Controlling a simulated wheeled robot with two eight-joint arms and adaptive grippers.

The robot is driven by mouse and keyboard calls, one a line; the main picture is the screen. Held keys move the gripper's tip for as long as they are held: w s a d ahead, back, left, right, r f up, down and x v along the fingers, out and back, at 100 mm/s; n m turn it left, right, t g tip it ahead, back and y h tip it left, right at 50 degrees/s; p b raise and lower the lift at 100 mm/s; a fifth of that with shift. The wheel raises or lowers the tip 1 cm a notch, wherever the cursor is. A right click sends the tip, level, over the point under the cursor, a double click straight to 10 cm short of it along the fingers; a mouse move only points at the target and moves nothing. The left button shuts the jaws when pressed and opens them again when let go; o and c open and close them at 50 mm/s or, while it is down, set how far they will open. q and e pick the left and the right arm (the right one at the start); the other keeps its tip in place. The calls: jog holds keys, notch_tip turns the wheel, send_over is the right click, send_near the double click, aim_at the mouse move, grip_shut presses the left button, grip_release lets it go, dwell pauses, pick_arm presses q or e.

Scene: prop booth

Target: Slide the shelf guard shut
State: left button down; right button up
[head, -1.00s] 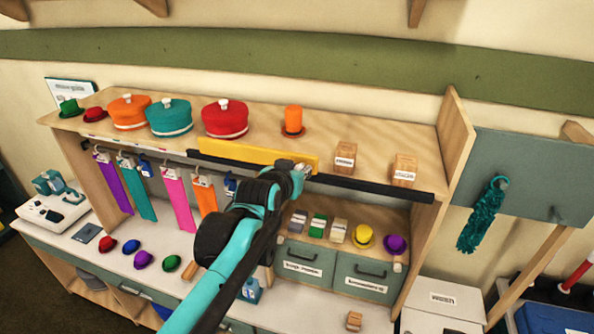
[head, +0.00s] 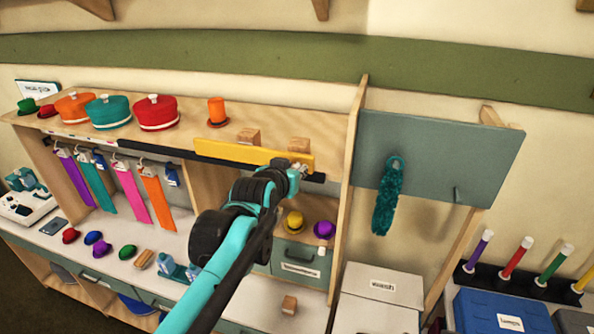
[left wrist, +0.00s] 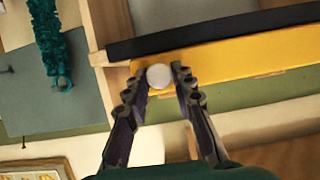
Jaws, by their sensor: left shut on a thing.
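The shelf guard is a long yellow panel (head: 240,153) on a black rail (head: 150,150) along the upper shelf's front edge. It stands in front of the wooden blocks, near the rail's right end. My left gripper (head: 298,169) is at the guard's right end. In the left wrist view, its fingers (left wrist: 159,74) are shut around a round white knob (left wrist: 159,76) on the yellow guard (left wrist: 230,68). The guard's end there is close to the wooden side panel (left wrist: 114,20). My right gripper is in neither view.
The upper shelf holds pillbox hats, including a red one (head: 156,112), an orange top hat (head: 217,111) and two wooden blocks (head: 249,136). The tall side panel (head: 348,190) bounds the shelf at right. A teal tassel (head: 387,197) hangs on the board beyond it.

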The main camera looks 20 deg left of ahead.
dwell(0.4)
pick_arm(q)
jog(key=c, duration=1.3)
grip_release()
jog(key=shift+d, duration=0.1)
jog(key=shift+o, duration=0.2)
jog(key=shift+d, duration=0.2)
jog(key=v, duration=1.2)
